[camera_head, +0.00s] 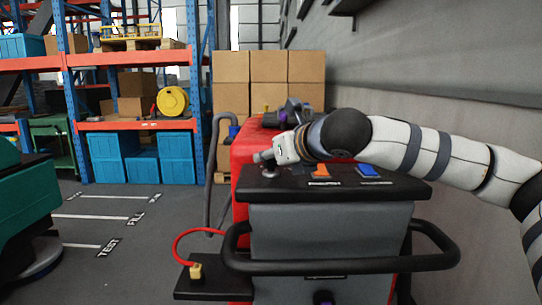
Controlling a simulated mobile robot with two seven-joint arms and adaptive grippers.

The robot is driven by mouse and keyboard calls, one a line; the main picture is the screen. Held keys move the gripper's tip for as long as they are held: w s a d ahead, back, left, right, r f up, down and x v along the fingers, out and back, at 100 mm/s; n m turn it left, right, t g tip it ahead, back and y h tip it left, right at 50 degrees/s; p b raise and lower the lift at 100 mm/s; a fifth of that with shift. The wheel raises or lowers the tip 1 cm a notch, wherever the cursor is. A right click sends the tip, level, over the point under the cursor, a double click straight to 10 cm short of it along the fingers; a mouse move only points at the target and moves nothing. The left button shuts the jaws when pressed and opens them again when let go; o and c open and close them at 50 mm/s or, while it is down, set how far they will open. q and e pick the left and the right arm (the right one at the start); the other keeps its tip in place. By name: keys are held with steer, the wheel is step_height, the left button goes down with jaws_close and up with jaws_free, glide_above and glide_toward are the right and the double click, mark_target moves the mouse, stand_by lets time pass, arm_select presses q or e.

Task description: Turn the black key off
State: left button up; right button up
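A small dark knob-like piece on a pale round base (270,172) stands at the left end of the black control panel (398,187). It looks like the black key, but it is too small to tell its turn. My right arm reaches in from the right over the panel. The tip of my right gripper (263,156) is just above this piece and partly hides it. I cannot tell whether they touch or whether the fingers are open. My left gripper is not in view.
The panel also carries an orange switch (320,171) and a blue switch (368,170). A black handle bar (345,265) runs around the grey scrubber body (330,235). A red hose (190,233) loops at left. Stacked boxes (268,75) stand behind. Open floor lies left.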

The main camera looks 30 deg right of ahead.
steer(key=n+y, duration=0.3)
steer(key=shift+d, duration=0.1)
steer(key=y, duration=0.1)
steer(key=n+g+y, duration=0.1)
steer(key=shift+w+f+n+y+b, duration=0.15)
steer(key=shift+n+y+b, duration=0.15)
steer(key=n+g+y+b, duration=0.3)
steer(key=n+y+b, duration=0.1)
steer(key=n, duration=0.1)
steer(key=shift+f, duration=0.2)
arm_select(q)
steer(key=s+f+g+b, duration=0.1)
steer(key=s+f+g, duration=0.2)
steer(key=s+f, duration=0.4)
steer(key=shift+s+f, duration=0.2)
arm_select(e)
steer(key=shift+r+n+g+y, duration=0.25)
steer(key=shift+n+g+y, duration=0.8)
steer(key=shift+g, duration=0.25)
steer(key=o, duration=1.2)
steer(key=shift+s, duration=0.2)
steer(key=shift+r, duration=0.1)
